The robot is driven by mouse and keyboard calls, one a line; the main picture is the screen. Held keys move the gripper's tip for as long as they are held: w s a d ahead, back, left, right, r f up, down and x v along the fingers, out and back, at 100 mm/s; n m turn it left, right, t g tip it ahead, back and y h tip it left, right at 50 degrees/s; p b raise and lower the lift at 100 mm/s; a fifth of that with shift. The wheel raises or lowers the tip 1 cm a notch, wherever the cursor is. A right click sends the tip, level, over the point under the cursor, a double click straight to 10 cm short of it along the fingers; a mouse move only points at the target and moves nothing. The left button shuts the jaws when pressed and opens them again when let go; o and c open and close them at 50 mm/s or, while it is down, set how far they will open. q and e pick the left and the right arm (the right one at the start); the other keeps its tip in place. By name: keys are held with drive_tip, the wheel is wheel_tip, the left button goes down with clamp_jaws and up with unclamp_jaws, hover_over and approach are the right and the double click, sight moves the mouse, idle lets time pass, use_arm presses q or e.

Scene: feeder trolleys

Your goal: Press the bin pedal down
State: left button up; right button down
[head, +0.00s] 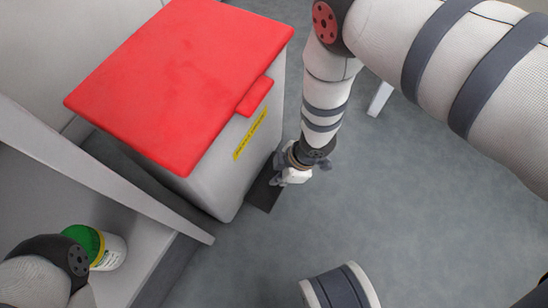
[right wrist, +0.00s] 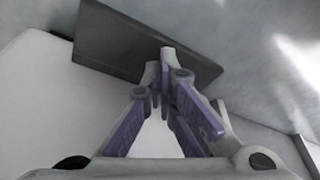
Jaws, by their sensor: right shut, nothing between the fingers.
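The bin (head: 215,185) is a pale grey box with a red lid (head: 185,75) that lies shut on top. Its pedal (head: 262,194) is a dark flat plate low at the bin's front, just above the floor. My right gripper (head: 283,180) points down beside the pedal, at its right edge in the head view. In the right wrist view, the shut, empty fingertips (right wrist: 166,66) overlap the dark pedal (right wrist: 120,42). I cannot tell whether they touch it. Part of the pedal is hidden by the gripper and bin. My left gripper is not in view.
A jar with a green lid (head: 108,252) stands on a grey shelf (head: 130,285) at lower left, near my left arm. A shelf rail (head: 150,200) runs close to the bin's left. Open grey floor (head: 400,200) lies to the right.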

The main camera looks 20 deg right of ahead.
drive_tip(key=shift+f+b, duration=1.8)
drive_tip(key=shift+f, duration=0.55)
drive_tip(key=shift+r+p, duration=0.25)
drive_tip(key=shift+p, duration=0.05)
wheel_tip(320, 180, up, 9)
drive_tip(key=p, duration=0.6)
drive_tip(key=shift+p, duration=0.3)
drive_tip(key=shift+r, duration=0.3)
